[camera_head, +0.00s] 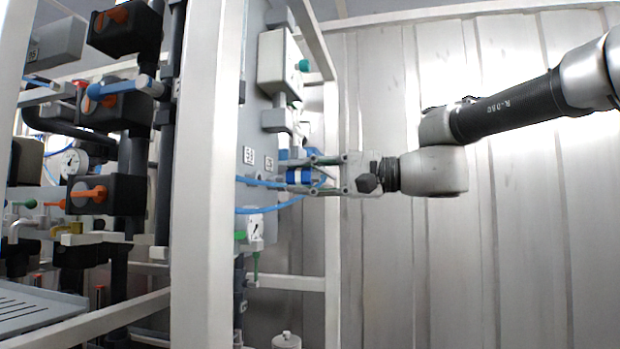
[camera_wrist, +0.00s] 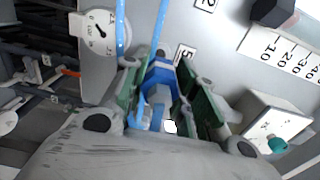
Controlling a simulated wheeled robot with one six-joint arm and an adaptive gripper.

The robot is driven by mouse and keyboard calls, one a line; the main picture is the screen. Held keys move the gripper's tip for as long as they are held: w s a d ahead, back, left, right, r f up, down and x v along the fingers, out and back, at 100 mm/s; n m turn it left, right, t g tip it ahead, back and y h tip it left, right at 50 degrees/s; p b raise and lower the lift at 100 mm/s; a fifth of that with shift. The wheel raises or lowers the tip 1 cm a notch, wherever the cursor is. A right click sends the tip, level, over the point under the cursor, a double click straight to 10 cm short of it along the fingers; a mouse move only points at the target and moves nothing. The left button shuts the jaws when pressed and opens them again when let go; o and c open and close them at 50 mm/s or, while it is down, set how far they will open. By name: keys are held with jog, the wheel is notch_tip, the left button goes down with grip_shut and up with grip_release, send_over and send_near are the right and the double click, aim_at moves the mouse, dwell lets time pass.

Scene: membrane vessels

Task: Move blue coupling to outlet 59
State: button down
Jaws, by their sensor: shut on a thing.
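The blue coupling (camera_head: 298,176) is held between the fingers of my gripper (camera_head: 318,172), close to the grey panel (camera_head: 256,130). In the wrist view the coupling (camera_wrist: 157,82) lies between the two green-lined fingers of my gripper (camera_wrist: 160,98). A blue hose (camera_head: 262,183) runs from the panel side toward the coupling. I cannot tell whether the coupling touches a fitting on the panel. The number label (camera_wrist: 186,54) behind the coupling is partly hidden, and I cannot read an outlet 59.
A white frame post (camera_head: 208,180) stands left of the panel. A gauge (camera_wrist: 100,30) sits on the panel, with a box with a teal knob (camera_wrist: 277,145) at lower right. Black valves with orange handles (camera_head: 92,193) stand at left. The corrugated wall (camera_head: 450,260) is behind my arm.

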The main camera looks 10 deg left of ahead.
jog(key=shift+w+a, duration=0.15)
jog(key=shift+a, duration=2.2)
jog(key=shift+a, duration=0.55)
jog(key=c, duration=1.1)
grip_release()
jog(key=shift+o, duration=0.2)
jog(key=d, duration=1.2)
jog(key=shift+s, duration=0.4)
